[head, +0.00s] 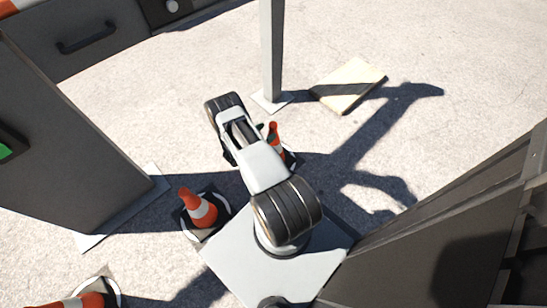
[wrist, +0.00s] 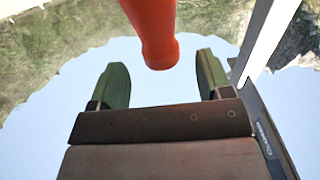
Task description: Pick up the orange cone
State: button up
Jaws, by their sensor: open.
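An orange cone (head: 274,138) with a dark base stands on the ground behind my arm in the head view, its lower part partly hidden by the arm. In the wrist view the orange cone (wrist: 155,35) reaches down from the top edge, its rounded tip between and just beyond the two green fingertips. My gripper (wrist: 163,82) is open, with a clear gap on both sides of the cone's tip. In the head view my gripper is mostly hidden by my own arm, close to that cone.
A second orange and white cone (head: 200,208) stands to the lower left, and a third (head: 82,300) is cut off at the bottom left. A grey post (head: 272,50) rises close behind the first cone. A flat board (head: 349,85) lies to the right. A dark cabinet (head: 70,140) stands left.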

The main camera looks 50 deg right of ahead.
aim_at(273, 126)
jog(key=shift+s+d+f+b, duration=0.15)
jog(key=shift+d+b, duration=0.5)
jog(key=shift+d, duration=1.6)
jog(key=shift+c, duration=0.2)
grip_shut()
